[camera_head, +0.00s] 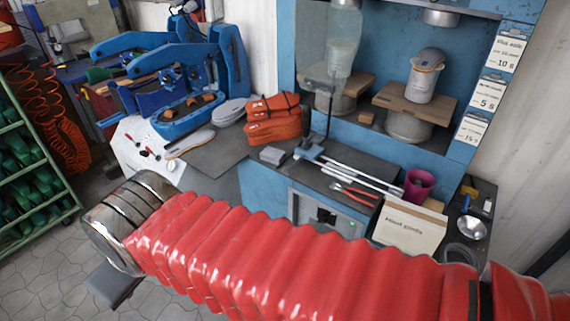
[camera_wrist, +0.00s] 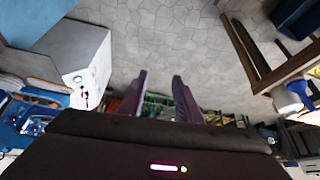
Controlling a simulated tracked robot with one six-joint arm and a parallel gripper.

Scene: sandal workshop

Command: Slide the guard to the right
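The guard (camera_head: 315,88) looks like a clear panel at the left side of the blue press (camera_head: 285,60), in front of the left pressing station. A dark upright handle (camera_head: 331,118) seems to run along its lower right edge. My gripper (camera_wrist: 160,76) shows in the wrist view with its two purple fingers apart and nothing between them. It points at the open floor, away from the guard. In the head view my red arm crosses the foreground and its end is at the lower left, well apart from the press. The guard is not visible in the wrist view.
The right station has a wooden board (camera_head: 415,104) with a grey cylinder (camera_head: 424,77). Tiled floor (camera_wrist: 165,45) is clear.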

